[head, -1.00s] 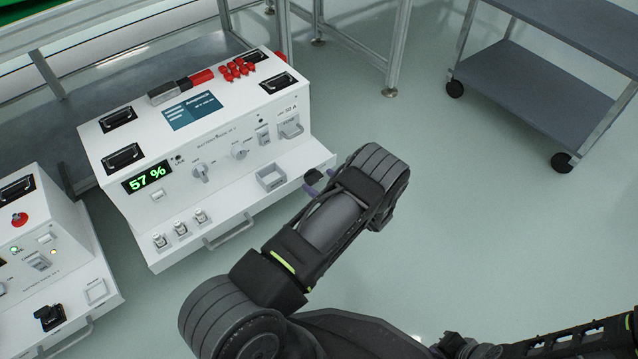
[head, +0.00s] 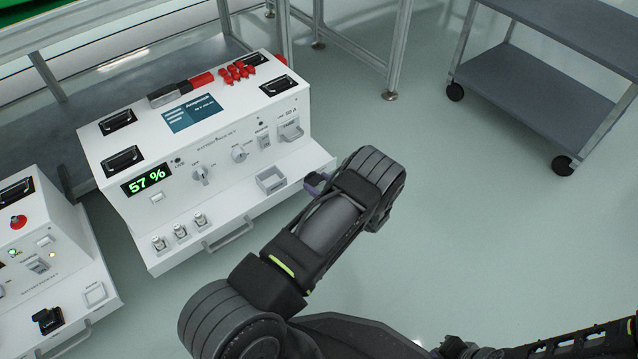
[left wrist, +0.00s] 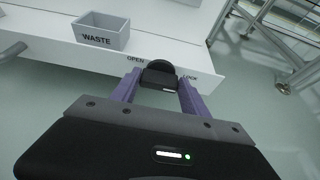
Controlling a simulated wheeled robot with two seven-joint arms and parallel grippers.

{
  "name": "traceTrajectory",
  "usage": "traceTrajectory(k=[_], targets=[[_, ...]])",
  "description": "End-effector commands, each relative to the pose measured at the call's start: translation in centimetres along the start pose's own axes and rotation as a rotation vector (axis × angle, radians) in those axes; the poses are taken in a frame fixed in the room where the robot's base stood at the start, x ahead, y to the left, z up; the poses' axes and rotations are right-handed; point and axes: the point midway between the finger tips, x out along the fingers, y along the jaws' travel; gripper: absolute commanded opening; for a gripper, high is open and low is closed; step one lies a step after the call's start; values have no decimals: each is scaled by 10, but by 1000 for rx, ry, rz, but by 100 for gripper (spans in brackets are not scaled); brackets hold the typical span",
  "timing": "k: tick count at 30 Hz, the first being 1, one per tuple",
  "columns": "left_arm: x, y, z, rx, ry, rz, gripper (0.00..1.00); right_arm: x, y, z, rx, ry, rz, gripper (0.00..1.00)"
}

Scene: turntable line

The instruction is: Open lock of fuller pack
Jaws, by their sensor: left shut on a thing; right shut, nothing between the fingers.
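The battery pack (head: 225,160) with a green 57 % display (head: 147,181) stands at left centre in the head view. Its lock is a black knob (left wrist: 157,74) at the right end of the front ledge, between the words OPEN and LOCK in the left wrist view. My left gripper (left wrist: 160,84) has its purple fingers shut on this knob. In the head view my left gripper (head: 319,184) is partly covered by my own arm. Which way the knob points is hard to tell.
A second pack (head: 45,265) stands at the left edge, cut off, with no charge display in view. A grey WASTE bin (left wrist: 101,33) sits on the ledge beside the knob. A grey cart (head: 540,75) stands at the upper right. The floor between is clear.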

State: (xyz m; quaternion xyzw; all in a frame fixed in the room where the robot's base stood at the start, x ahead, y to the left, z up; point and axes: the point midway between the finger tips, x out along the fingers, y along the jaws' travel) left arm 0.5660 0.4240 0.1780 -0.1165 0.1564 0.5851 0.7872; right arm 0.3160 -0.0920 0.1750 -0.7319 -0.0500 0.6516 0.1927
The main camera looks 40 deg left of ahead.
Motion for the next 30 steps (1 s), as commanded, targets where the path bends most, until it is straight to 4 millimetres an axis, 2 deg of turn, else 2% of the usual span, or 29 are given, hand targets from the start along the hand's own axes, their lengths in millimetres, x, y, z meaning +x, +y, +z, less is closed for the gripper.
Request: traceTrajectory(k=[6,19,30], targets=[[0,0,0,0,0,1,12,0,0,0,0,0,0,0],[-1,1,1,-65,-1,-28,12,-3,-1,0,0,0,1,0],[-1,5,0,-296,1,-127,12,-13,-5,1,-1,-1,3,0]])
